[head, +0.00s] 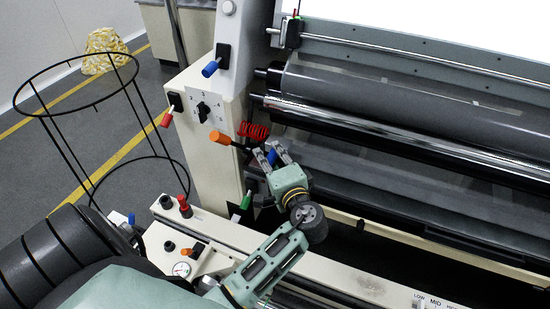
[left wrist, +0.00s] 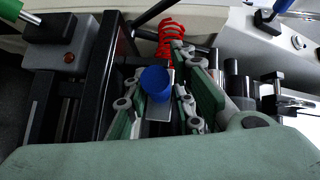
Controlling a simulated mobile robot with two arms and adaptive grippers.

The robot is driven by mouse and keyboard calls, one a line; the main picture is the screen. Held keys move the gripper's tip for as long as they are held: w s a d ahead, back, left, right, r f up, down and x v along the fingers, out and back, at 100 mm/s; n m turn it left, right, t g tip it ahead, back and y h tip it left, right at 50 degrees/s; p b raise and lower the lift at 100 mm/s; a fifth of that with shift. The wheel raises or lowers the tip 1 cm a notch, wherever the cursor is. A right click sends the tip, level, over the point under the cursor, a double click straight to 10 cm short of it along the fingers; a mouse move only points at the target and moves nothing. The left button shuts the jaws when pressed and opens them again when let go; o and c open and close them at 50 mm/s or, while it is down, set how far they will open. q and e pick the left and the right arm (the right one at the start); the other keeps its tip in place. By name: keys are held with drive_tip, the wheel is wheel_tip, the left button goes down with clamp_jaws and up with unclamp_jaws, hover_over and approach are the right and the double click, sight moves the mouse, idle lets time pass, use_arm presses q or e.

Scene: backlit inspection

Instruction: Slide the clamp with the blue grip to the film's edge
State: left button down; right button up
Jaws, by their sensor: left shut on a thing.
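The clamp's blue grip (head: 272,157) shows between the fingers of my left gripper (head: 269,152) in the head view, low at the left end of the rollers. The left wrist view shows the round blue grip (left wrist: 155,82) on a pale metal plate (left wrist: 160,120), between the two green-padded fingers. My left gripper is shut on the clamp. The fingers hide much of the clamp's body. A dull grey sheet, likely the film (head: 400,103), covers the roller to the right; its edge near the clamp cannot be made out. My right gripper is not in view.
A red coiled cable (head: 254,131) and an orange-handled lever (head: 220,138) are close to the left gripper. A green-handled lever (head: 246,200) is below it. Another blue-handled lever (head: 211,69) is on the white housing. A chrome roller (head: 400,147) runs to the right.

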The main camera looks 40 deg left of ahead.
use_arm(q)
drive_tip(key=c, duration=1.7)
unclamp_jaws()
drive_tip(key=shift+s+f, duration=0.1)
drive_tip(key=shift+f, duration=0.3)
drive_tip(key=shift+o, duration=0.7)
drive_tip(key=shift+r, duration=0.15)
drive_tip(key=v, duration=1.2)
